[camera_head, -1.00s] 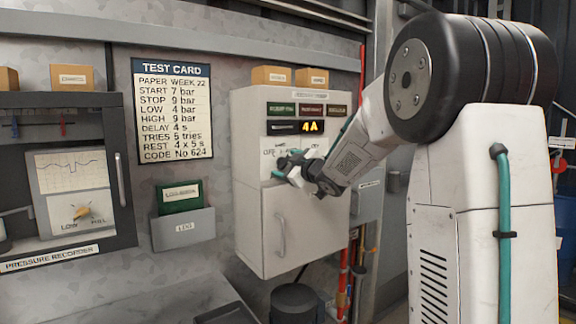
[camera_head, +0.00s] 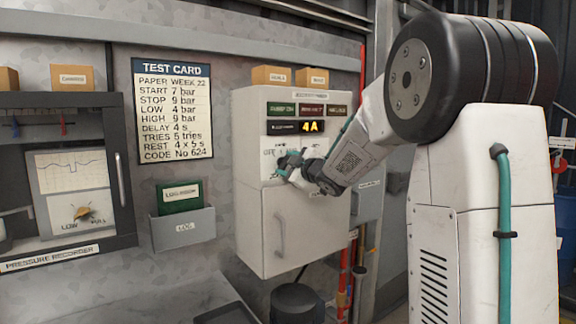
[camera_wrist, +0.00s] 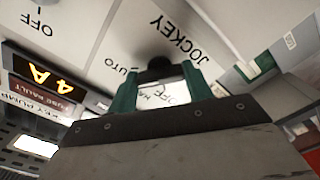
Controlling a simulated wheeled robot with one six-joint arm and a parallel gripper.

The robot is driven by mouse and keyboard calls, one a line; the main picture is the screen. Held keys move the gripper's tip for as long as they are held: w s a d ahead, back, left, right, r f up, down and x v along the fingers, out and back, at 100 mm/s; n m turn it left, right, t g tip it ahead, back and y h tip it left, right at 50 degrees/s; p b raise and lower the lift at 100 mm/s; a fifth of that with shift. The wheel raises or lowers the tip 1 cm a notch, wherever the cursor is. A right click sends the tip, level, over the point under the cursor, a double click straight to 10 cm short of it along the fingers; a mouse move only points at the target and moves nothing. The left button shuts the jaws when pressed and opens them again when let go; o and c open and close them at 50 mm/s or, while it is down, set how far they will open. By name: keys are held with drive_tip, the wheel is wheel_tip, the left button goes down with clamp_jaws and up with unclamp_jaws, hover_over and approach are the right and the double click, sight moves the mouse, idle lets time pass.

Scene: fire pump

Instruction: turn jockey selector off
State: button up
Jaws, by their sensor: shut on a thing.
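The pump controller cabinet (camera_head: 248,150) is a pale box on the wall, with a lit 4A display (camera_head: 310,127). My gripper (camera_head: 291,163) is at its front face, below the display. In the wrist view my gripper's teal fingers (camera_wrist: 160,80) are closed around the dark jockey selector knob (camera_wrist: 158,63), which is mostly hidden by them. The JOCKEY label (camera_wrist: 180,38) and an AUTO label (camera_wrist: 128,65) show beside the knob. An OFF label with part of another word (camera_wrist: 172,96) shows between the fingers. The knob's pointer direction cannot be told.
The cabinet's lower door has a handle (camera_head: 280,236). A grey log holder (camera_head: 184,228) with a green book is on the wall to the left. A pressure recorder (camera_head: 80,190) is further left. A red pipe and hoses (camera_head: 345,278) run below the cabinet's right side.

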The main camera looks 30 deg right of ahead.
drive_tip(key=shift+f+n, duration=0.1)
drive_tip(key=shift+n, duration=8.5)
drive_tip(key=o, duration=1)
drive_tip(key=s, duration=0.8)
drive_tip(key=shift+d, duration=0.1)
